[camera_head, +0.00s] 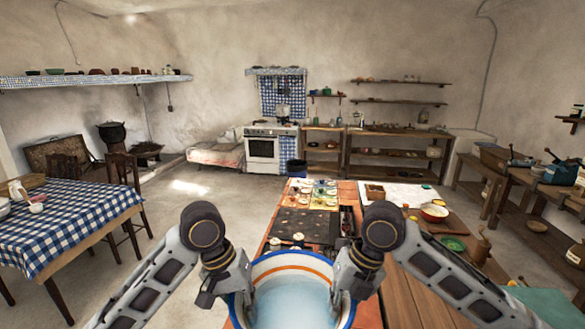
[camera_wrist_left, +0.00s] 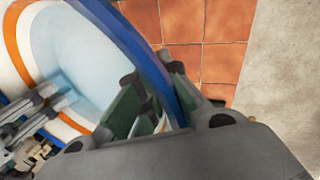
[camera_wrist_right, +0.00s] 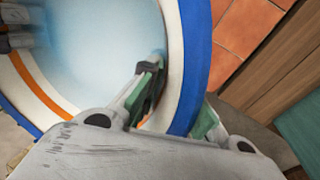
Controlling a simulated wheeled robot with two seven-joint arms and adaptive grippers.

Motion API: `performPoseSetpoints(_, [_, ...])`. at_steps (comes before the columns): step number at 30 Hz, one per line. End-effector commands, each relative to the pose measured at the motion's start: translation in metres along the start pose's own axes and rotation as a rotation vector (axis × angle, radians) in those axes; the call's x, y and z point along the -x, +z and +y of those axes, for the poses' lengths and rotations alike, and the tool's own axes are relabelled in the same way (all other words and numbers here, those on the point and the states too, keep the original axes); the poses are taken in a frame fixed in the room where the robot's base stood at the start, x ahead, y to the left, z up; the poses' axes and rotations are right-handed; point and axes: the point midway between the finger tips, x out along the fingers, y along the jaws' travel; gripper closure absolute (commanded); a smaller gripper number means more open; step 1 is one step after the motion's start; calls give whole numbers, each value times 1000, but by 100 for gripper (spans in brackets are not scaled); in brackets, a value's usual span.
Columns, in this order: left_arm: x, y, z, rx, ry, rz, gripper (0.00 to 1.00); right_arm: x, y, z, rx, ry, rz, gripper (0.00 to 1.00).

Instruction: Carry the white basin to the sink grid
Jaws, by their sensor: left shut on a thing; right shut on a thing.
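The white basin (camera_head: 290,300) has a blue rim and an orange band inside, with a pale blue bottom. It is at the bottom centre of the head view, in front of me, between my two grippers. My left gripper (camera_head: 240,297) is shut on its left rim; in the left wrist view the fingers (camera_wrist_left: 160,100) sit on either side of the blue rim. My right gripper (camera_head: 343,293) is shut on its right rim; in the right wrist view the fingers (camera_wrist_right: 178,105) straddle the wall. I cannot make out a sink grid for certain.
The counter ahead has terracotta tiles (camera_wrist_left: 203,20), a dark panel (camera_head: 306,224) with small jars, colourful tiles, and a bowl (camera_head: 434,213) on the right. A checked table (camera_head: 70,215) stands left, a white stove (camera_head: 264,150) at the back. Open floor (camera_head: 195,205) lies left of the counter.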

Motion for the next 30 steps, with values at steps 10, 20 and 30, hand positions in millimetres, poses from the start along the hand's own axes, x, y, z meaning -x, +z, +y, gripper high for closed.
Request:
performPoseSetpoints(10, [2,-1,-4,6,-8,2,100,2,1,-3,-4,-8,-3,100])
performPoseSetpoints(20, [3,-4,-3,6,-8,2,100,4,5,-2,-4,-8,-4,100])
performPoseSetpoints(30, [10,-16,0,5,-8,2,100,11,16,-1,-4,-9,-4,100])
